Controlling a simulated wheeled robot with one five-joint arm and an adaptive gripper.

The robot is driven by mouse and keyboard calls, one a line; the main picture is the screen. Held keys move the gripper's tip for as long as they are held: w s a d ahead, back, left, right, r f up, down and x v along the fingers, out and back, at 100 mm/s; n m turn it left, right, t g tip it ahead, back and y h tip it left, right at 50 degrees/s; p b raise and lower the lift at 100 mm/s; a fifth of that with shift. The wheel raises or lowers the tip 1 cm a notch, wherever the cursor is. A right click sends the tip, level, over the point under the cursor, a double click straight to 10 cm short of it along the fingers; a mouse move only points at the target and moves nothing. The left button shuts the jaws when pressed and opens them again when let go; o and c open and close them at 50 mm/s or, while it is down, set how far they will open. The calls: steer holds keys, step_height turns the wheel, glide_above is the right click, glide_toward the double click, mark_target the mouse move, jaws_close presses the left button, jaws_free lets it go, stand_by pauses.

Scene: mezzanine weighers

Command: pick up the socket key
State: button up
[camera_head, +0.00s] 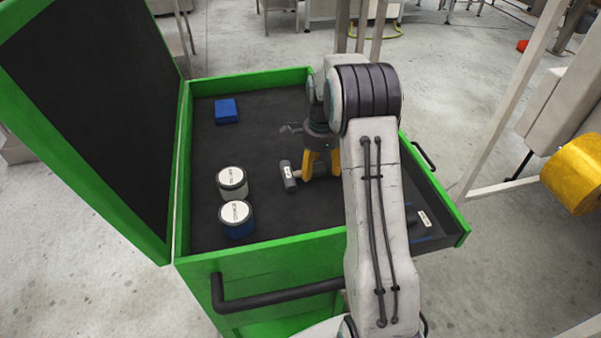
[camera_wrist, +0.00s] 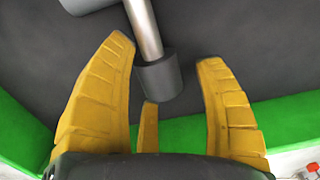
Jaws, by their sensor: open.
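In the wrist view the socket key (camera_wrist: 148,35) shows a light grey crosspiece at top left, a bright metal shaft and a dark grey socket end. My gripper (camera_wrist: 166,55) is open with its yellow fingers spread either side of the shaft and socket end. A third finger shows just below the socket. I see no clear contact. In the head view my fingers and arm hide the far end of the socket key.
Two round tubs with white lids, one grey (camera_head: 232,182) and one blue (camera_head: 236,220), stand left of the socket key. A blue block (camera_head: 227,111) lies at the back left. The green box wall (camera_head: 270,247) and raised lid (camera_head: 90,110) bound the space.

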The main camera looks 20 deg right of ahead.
steer(key=shift+c, duration=0.2)
steer(key=c, duration=1.2)
steer(key=shift+o, duration=0.2)
steer(key=shift+r, duration=0.15)
steer(key=shift+r, duration=0.6)
steer(key=r, duration=0.3)
steer(key=shift+s+d+b, duration=0.1)
steer(key=shift+s+b, duration=0.15)
steer(key=shift+b, duration=0.05)
steer(key=s+d+r+b, duration=0.1)
steer(key=s+d+r, duration=0.1)
steer(key=s+r, duration=0.4)
steer(key=shift+s+r+b, duration=0.25)
steer(key=shift+s+b, duration=0.15)
steer(key=shift+s, duration=2.15)
